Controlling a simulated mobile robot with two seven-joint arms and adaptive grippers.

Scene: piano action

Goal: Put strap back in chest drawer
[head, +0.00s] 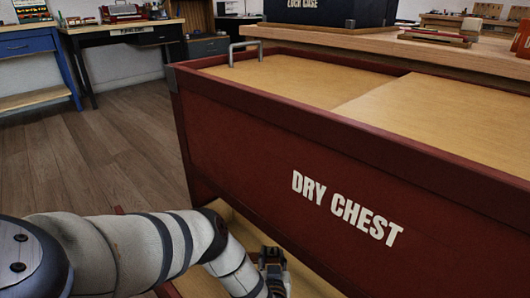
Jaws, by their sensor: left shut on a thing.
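The red chest (280,150) marked "DRY CHEST" fills the middle and right. Below its front panel, a tan surface with red edging shows, which looks like the open chest drawer (312,280). My left arm reaches in from the lower left. My left gripper (275,270) points down over this tan surface, below the chest's front panel. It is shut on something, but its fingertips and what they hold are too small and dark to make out. I cannot see the strap clearly anywhere. My right gripper is not in view.
The chest top has tan panels (285,78) inside a raised red rim, with a metal handle (245,43) at the left end. A wooden bench (350,42) with a dark case (312,12) stands behind. Wooden floor (90,150) lies clear at left, before a blue bench (30,48).

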